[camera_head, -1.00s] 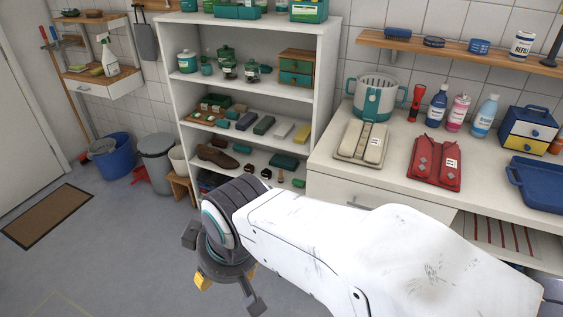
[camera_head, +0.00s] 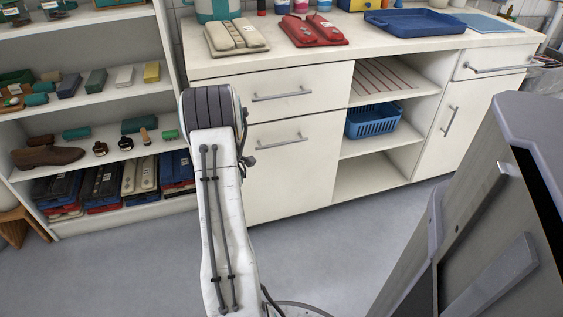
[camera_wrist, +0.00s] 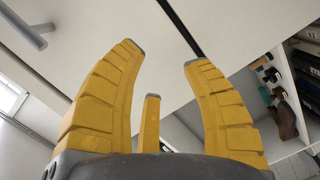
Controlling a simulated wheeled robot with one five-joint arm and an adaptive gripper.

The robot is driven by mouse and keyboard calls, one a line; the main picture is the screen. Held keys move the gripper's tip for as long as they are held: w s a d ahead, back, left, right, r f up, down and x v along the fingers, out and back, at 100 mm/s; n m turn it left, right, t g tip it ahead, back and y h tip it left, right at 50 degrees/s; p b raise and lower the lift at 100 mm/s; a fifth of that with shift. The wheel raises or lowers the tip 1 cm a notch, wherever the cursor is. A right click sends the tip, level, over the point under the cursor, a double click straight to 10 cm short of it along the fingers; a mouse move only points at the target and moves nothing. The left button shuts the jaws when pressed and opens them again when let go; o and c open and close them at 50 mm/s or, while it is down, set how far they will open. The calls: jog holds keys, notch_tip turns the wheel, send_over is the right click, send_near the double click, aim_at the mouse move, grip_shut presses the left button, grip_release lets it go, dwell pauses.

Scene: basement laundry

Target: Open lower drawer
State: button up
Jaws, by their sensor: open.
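The white counter cabinet has a shallow upper drawer (camera_head: 325,85) with a bar handle. Below it is the taller lower drawer (camera_head: 295,180), with its own grey bar handle (camera_head: 282,140). Both fronts look closed. My gripper (camera_wrist: 163,58) shows in the wrist view with its yellow fingers spread and nothing between them. White cabinet fronts with a dark gap lie beyond the fingertips. A grey bar handle (camera_wrist: 25,30) is at the upper left there, apart from the fingers; I cannot tell which drawer it belongs to. In the head view my arm hides the gripper and part of the cabinet's left side.
An open shelf (camera_head: 95,155) with shoes and boxes stands left of the cabinet. Right of the drawers are open compartments with a blue basket (camera_head: 372,121), then a door (camera_head: 465,125). A large grey panel fills the lower right. Grey floor is clear before the cabinet.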

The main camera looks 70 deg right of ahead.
jog(key=s+d+f+g+h+b, duration=0.2)
jog(key=s+d+f+h+b, duration=0.15)
jog(key=s+f, duration=0.45)
jog(key=g+h+b, duration=0.2)
jog(key=b, duration=0.1)
send_near(282, 144)
jog(key=d, duration=0.3)
jog(key=shift+w+r+b+x, duration=0.1)
jog(key=shift+r+b+x, duration=0.05)
jog(key=shift+b+x, duration=0.95)
jog(key=shift+w+r+b+x, duration=0.15)
jog(key=shift+b+x, duration=0.6)
jog(key=shift+x, duration=0.75)
jog(key=shift+w+r+b+x, duration=0.1)
jog(key=shift+b+x, duration=0.8)
jog(key=shift+x, duration=0.35)
jog(key=shift+o, duration=0.4)
jog(key=shift+a, duration=0.15)
grip_shut()
